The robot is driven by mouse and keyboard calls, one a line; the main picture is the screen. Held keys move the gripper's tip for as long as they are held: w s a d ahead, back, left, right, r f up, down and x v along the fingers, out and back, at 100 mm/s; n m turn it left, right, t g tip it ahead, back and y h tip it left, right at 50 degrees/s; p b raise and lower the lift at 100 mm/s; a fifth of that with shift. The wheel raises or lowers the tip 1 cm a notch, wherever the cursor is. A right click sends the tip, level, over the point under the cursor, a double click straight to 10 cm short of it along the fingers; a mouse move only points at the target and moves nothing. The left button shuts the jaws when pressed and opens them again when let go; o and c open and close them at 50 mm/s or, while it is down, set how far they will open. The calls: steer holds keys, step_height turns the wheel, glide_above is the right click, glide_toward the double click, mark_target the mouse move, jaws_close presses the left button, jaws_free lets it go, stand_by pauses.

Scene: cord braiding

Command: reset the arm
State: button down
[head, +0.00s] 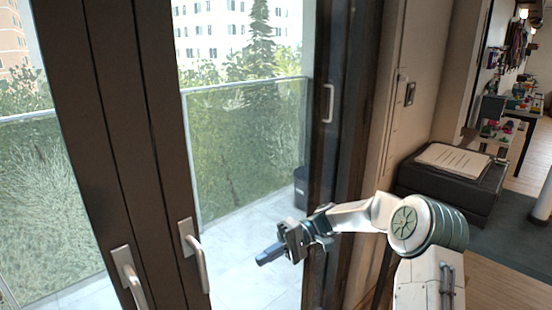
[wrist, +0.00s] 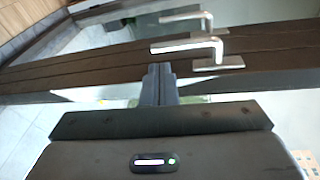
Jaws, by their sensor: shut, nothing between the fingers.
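My gripper (head: 268,255) is at the end of my arm in the lower middle of the head view, in front of the glass door. Its fingers are shut with nothing between them. In the wrist view my gripper (wrist: 158,70) points toward the dark door frame, with the fingers together. Two silver door handles show there, a nearer one (wrist: 205,50) and a farther one (wrist: 187,17). I cannot tell the exact gap between the fingertips and the frame; no contact is visible.
The head view shows the left handle (head: 130,278) and right handle (head: 194,253) on dark door frames. A dark bin (head: 301,188) stands behind the glass. Cluttered shelves (head: 500,125) stand at far right.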

steer(key=s+d+r+m+t+h+p, duration=0.2)
steer(key=s+d+t+h, duration=0.4)
steer(key=s, duration=0.5)
steer(key=s+d+r+m+t+h+p, duration=0.2)
steer(key=s+d+r+t+h, duration=0.3)
steer(key=s+d, duration=0.6)
steer(key=shift+s+d+m+t+h, duration=0.15)
steer(key=shift+s+m+t+h, duration=0.25)
steer(key=shift+s+m+h, duration=0.6)
steer(key=shift+w, duration=0.35)
